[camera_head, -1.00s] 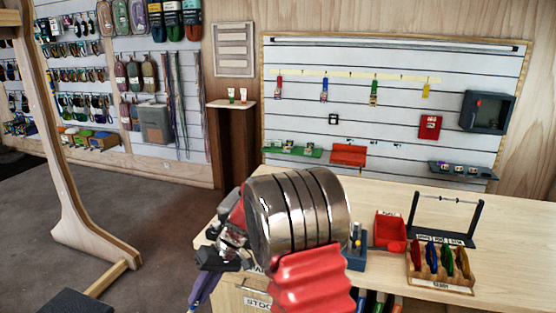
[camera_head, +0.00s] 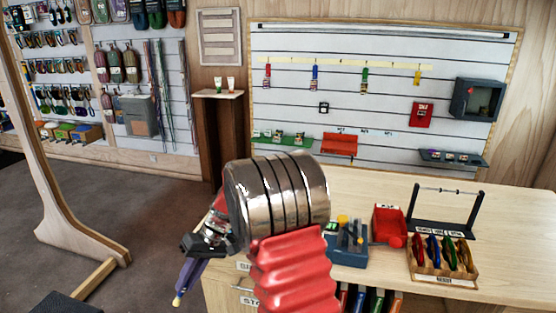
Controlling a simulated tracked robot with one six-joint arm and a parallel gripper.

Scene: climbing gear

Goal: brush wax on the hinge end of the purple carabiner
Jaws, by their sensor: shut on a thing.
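My gripper (camera_head: 196,247) hangs over the floor just left of the bench, below and left of the large metal wrist. It is shut on a thin purple tool (camera_head: 187,276) that slants down to a yellowish tip; it looks like a brush. Part of the jaws is dark and small, and my arm hides some of the bench. I cannot pick out a purple carabiner.
On the bench (camera_head: 375,272) stand a blue caddy (camera_head: 347,256) with a yellow-topped item, a red bin (camera_head: 386,222) and a black stand with a bar (camera_head: 412,205). A wooden post (camera_head: 40,150) rises at the left. Open floor lies between post and bench.

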